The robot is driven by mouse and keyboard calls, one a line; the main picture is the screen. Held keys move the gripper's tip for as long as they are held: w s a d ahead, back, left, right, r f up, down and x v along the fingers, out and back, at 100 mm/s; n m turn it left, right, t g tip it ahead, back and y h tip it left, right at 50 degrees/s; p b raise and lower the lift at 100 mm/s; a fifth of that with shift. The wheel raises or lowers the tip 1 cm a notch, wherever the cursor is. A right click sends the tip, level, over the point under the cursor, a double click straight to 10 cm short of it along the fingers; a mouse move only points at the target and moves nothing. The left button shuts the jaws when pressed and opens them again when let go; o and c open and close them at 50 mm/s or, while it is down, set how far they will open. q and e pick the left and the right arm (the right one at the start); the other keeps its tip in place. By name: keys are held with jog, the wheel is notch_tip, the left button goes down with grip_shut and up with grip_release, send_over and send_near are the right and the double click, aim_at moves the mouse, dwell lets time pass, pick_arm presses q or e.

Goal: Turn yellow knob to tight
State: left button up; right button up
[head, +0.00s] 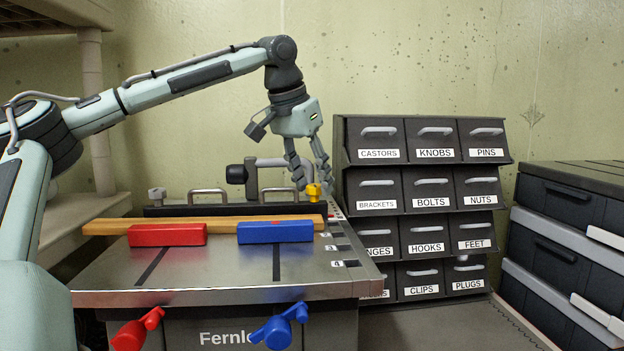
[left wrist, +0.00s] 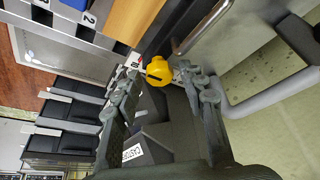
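The yellow knob (head: 314,191) sits at the back right of the metal-topped machine (head: 205,270), by the right end of the black fence. In the left wrist view the yellow knob (left wrist: 158,71) shows just beyond and between my fingertips. My left gripper (head: 311,182) points down over the knob with its fingers apart and nothing visibly held. In the left wrist view the left gripper (left wrist: 170,80) is open, a finger on either side of the knob; I cannot tell whether they touch it. My right gripper does not show.
A wooden board (head: 190,225) lies along the fence, behind a red block (head: 167,235) and a blue block (head: 275,232). A labelled drawer rack (head: 425,170) stands close to the right. A metal handle with a dark knob (head: 237,174) stands left of the gripper.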

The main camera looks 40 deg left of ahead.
pick_arm(q)
grip_shut()
jog(key=shift+m, duration=0.3)
jog(key=m+h, duration=0.1)
jog(key=m, duration=0.2)
jog(key=shift+a+h, duration=0.15)
jog(key=shift+h, duration=0.15)
jog(key=m, duration=0.2)
jog(key=m+g+h, duration=0.1)
jog(key=m, duration=0.1)
jog(key=shift+w+a+h, duration=0.1)
jog(key=shift+h, duration=0.2)
jog(key=m+g, duration=0.1)
jog(key=m, duration=0.2)
jog(key=m+h, duration=0.1)
jog(key=m, duration=0.3)
jog(key=shift+w+a+g+h, duration=0.1)
jog(key=shift+w+g+h, duration=0.05)
jog(key=shift+g+h, duration=0.2)
jog(key=m+g, duration=0.2)
jog(key=m, duration=0.3)
jog(key=shift+w, duration=0.15)
jog(key=shift+m, duration=0.3)
